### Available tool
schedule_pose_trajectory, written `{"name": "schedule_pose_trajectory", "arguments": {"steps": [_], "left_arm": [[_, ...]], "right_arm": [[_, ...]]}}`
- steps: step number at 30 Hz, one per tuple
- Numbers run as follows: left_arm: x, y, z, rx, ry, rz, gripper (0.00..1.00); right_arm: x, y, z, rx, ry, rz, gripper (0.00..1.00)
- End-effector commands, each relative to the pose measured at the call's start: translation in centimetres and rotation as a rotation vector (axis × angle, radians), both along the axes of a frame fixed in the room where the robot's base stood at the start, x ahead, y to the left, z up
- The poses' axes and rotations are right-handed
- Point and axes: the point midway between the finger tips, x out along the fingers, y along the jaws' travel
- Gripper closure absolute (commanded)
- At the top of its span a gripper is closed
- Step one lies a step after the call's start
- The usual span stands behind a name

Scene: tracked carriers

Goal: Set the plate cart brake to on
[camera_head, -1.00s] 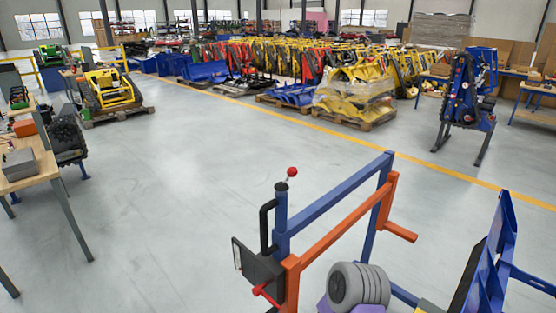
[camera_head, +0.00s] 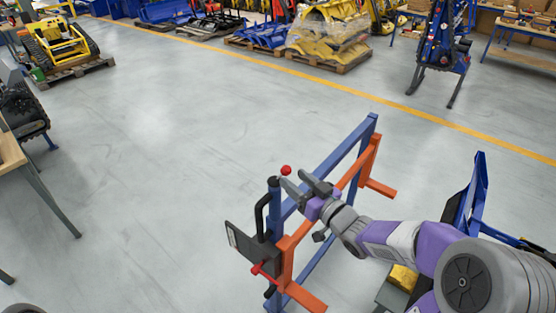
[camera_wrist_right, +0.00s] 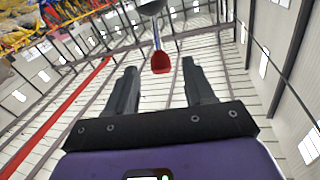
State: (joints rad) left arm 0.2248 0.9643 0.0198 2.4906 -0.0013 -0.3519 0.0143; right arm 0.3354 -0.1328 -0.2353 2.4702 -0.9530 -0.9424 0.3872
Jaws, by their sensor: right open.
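The plate cart, a blue (camera_head: 345,162) and orange frame, stands in the lower middle of the head view. A lever with a red knob (camera_head: 286,170) tops its left blue post. My right gripper (camera_head: 294,178) is open beside this knob, its fingers pointing toward it from the right. In the right wrist view, the red knob (camera_wrist_right: 161,63) shows between the two open fingers on a thin stem, with visible gaps on both sides. Whether the knob lies fully within the finger depth cannot be told. My left gripper is out of view.
A black bent handle (camera_head: 261,218), a dark plate (camera_head: 245,246) and a small red handle (camera_head: 260,269) sit on the cart's left end. A wooden table (camera_head: 10,150) stands at the left. The floor (camera_head: 170,150) beyond the cart is clear.

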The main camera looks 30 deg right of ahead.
Motion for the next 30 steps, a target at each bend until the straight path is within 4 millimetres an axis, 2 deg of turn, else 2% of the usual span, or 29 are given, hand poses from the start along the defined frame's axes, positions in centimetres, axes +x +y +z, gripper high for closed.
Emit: {"name": "schedule_pose_trajectory", "arguments": {"steps": [6, 12, 23, 26, 30], "left_arm": [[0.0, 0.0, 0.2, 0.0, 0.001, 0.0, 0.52], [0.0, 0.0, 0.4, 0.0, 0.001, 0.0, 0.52], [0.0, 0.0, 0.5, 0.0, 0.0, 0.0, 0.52], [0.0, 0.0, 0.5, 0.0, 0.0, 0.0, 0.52], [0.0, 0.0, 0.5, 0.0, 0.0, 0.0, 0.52]], "right_arm": [[3.5, 0.7, -0.2, 0.0, 0.004, 0.003, 0.47], [5.9, 1.1, -0.1, 0.0, 0.004, 0.002, 0.47], [6.6, 1.2, -0.2, -0.001, 0.004, 0.0, 0.47], [6.6, 1.2, -0.2, -0.001, 0.004, 0.0, 0.59], [6.6, 1.2, -0.2, -0.001, 0.004, 0.0, 0.8]]}}
